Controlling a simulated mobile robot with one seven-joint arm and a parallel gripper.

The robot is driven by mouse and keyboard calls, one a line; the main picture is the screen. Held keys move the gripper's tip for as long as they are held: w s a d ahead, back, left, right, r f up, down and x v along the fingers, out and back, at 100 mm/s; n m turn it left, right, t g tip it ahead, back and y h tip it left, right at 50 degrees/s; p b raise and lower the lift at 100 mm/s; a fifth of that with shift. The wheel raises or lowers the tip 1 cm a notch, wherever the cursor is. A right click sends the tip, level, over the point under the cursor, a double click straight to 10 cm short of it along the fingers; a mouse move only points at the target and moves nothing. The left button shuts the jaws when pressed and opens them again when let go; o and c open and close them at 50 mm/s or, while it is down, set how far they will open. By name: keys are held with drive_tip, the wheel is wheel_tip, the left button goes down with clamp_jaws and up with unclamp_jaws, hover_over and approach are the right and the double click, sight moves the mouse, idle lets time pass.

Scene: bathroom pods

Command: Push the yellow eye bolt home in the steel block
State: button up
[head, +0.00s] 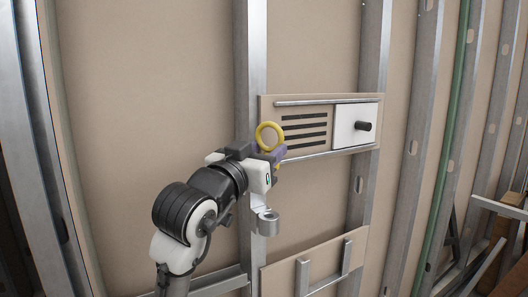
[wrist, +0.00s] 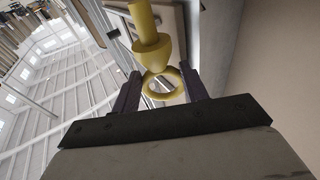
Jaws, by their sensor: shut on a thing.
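The yellow eye bolt (head: 269,135) is in my gripper (head: 271,156). In the head view its ring shows above the fingers and a bit of yellow shows below them. In the wrist view the bolt (wrist: 149,52) runs from the ring between the fingers (wrist: 160,87) to the top edge, so its far end is cut off. My gripper is shut on it. The steel block (head: 268,224) is a grey, rounded piece with a hole in its top, below my gripper in the head view. The bolt appears apart from it. The block is not clearly seen in the wrist view.
A wall panel (head: 292,101) with dark slots and a white plate (head: 346,130) with a black knob (head: 363,126) is right behind my gripper. Metal studs (head: 254,70) line the wall. A lower board (head: 283,279) with metal brackets is beneath. Room to the left is free.

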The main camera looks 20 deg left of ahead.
drive_tip(key=b, duration=0.4)
hover_over(264, 220)
drive_tip(key=shift+f, duration=2.95)
drive_tip(key=shift+f+b, duration=1.75)
drive_tip(key=shift+f, duration=0.6)
drive_tip(key=o, duration=1.1)
drive_tip(key=shift+o, duration=0.2)
drive_tip(key=shift+s, duration=0.1)
drive_tip(key=b+v, duration=0.2)
drive_tip(key=v, duration=1.1)
drive_tip(key=shift+s+b, duration=0.3)
drive_tip(key=shift+s, duration=0.05)
